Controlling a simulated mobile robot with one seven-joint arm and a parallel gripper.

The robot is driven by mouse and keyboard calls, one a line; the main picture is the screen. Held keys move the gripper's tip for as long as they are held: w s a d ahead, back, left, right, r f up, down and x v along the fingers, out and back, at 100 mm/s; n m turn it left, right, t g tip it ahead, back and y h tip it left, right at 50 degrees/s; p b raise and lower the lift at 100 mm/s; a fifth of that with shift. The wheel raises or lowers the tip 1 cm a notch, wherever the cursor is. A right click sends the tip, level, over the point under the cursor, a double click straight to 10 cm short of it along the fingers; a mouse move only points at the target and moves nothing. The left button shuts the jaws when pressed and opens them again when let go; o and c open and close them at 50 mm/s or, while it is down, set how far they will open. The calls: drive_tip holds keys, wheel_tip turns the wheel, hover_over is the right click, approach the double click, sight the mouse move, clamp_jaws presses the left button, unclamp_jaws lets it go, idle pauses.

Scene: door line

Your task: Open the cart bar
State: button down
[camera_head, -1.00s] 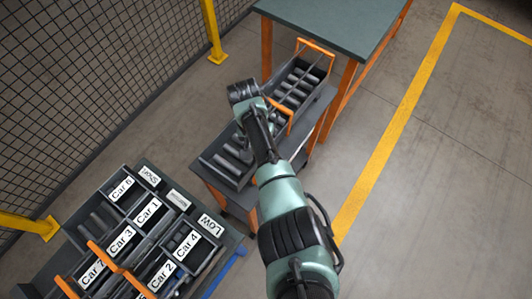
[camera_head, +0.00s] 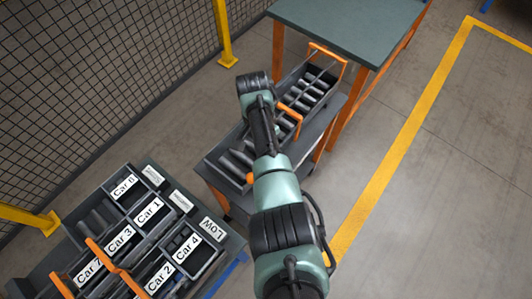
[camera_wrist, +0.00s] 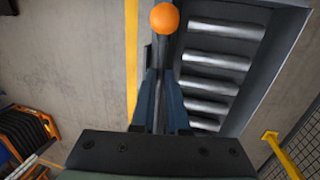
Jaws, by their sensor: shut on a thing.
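The cart (camera_head: 222,178) is a dark roller-topped cart with orange legs, standing in the middle of the head view. The cart bar (camera_wrist: 157,115) is a thin grey bar along the edge of the rollers, ending in an orange ball knob (camera_wrist: 165,17). The knob also shows in the head view (camera_head: 250,178) at the near right side of the cart top. My gripper (camera_wrist: 163,78) is shut around the bar, with the knob beyond its fingertips. In the head view my own arm hides the gripper and most of the bar.
A tote with orange handles (camera_head: 313,85) sits on the far end of the cart, against a green-topped table (camera_head: 350,25). A rack with labelled bins (camera_head: 122,240) stands at lower left. A mesh fence (camera_head: 90,70) runs on the left. The floor right of the cart is clear.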

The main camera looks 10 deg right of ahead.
drive_tip(key=shift+w+d+r, duration=0.1)
drive_tip(key=shift+w+r, duration=0.1)
drive_tip(key=shift+w, duration=0.05)
drive_tip(key=c, duration=1.2)
unclamp_jaws()
drive_tip(key=shift+o, duration=1.4)
drive_tip(key=shift+s+f, duration=0.1)
drive_tip(key=shift+f, duration=0.05)
drive_tip(key=d+v, duration=0.1)
drive_tip(key=v, duration=1.2)
drive_tip(key=shift+a, duration=0.5)
